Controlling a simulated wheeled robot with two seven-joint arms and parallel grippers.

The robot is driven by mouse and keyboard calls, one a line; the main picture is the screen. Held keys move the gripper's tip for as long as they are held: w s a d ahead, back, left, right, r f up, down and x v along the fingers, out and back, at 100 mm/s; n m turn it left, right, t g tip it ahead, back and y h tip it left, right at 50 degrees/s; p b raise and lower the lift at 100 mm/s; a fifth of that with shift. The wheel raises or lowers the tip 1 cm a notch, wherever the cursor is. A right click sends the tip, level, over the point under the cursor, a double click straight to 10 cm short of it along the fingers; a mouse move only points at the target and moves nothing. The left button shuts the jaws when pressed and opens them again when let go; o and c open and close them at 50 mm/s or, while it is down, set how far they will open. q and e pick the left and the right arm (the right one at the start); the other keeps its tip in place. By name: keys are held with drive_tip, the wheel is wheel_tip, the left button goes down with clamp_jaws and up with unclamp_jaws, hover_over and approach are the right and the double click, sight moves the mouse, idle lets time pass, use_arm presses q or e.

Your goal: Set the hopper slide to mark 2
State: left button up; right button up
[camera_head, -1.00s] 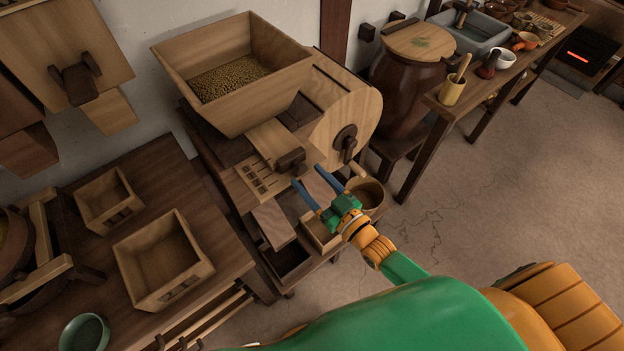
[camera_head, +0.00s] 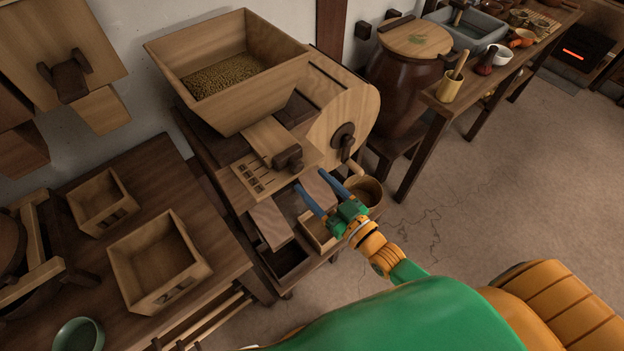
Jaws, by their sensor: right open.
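The wooden hopper (camera_head: 222,75) holds grain and stands on the mill at the upper middle. Its slide (camera_head: 268,139) is a pale board below the hopper front with a dark knob (camera_head: 288,158) at its end. A marked plate (camera_head: 262,180) with several dark marks lies beside the slide; the marks are too small to read. My right gripper (camera_head: 326,186) is open and empty. Its blue fingers are just below and right of the knob, apart from it as far as I can tell. My left gripper is not in view.
Drawers and trays (camera_head: 272,222) sit under the plate. A round tub (camera_head: 364,190) stands right of my gripper, below the crank (camera_head: 343,138). An empty wooden box (camera_head: 158,262) is on the left table. Open floor (camera_head: 460,190) lies to the right.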

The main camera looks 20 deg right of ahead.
sight(299, 169)
drive_tip(key=x, duration=0.5)
clamp_jaws()
idle(1.3)
